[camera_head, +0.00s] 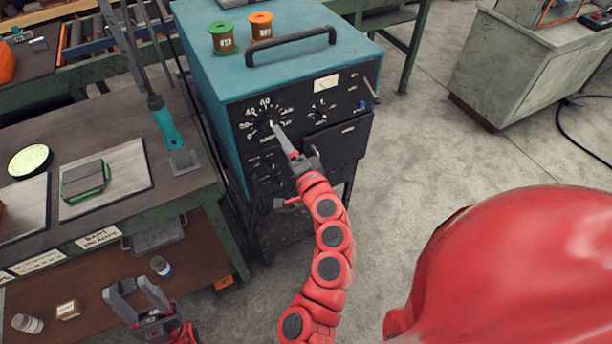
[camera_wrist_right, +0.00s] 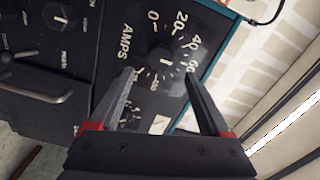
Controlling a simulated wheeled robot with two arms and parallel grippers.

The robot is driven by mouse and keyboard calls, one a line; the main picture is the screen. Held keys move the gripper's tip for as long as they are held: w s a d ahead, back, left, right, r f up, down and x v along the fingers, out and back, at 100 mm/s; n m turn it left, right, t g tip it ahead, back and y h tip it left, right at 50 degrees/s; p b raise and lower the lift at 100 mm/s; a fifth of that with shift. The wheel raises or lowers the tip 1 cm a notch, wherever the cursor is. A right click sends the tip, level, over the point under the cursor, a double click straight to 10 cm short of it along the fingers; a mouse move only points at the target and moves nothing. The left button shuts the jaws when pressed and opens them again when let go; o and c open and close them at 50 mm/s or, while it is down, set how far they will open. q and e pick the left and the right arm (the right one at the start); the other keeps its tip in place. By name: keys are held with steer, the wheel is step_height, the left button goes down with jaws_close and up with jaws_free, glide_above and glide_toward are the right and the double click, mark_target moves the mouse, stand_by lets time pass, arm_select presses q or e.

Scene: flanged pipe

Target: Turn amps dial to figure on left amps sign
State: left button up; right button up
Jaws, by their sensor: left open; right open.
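The round black amps dial (camera_wrist_right: 160,58) sits on the dark front panel of a teal machine, inside a ring of white figures including 0, 20, 40 and 60. It also shows in the head view (camera_head: 272,124), partly behind my right gripper. My right gripper (camera_wrist_right: 159,74) is open, its fingers on either side of the dial in the wrist view; I cannot tell if they touch it. My left gripper (camera_head: 137,291) is open and empty, low at the left. Two white signs, a left one (camera_head: 37,262) and a right one (camera_head: 100,238), are on the workbench's front edge; their figures are too small to read.
The workbench (camera_head: 180,200) is close on the left.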

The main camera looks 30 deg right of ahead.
steer(key=s+p, duration=0.5)
steer(key=s, duration=0.7)
steer(key=shift+s+d, duration=0.2)
steer(key=shift+s, duration=0.05)
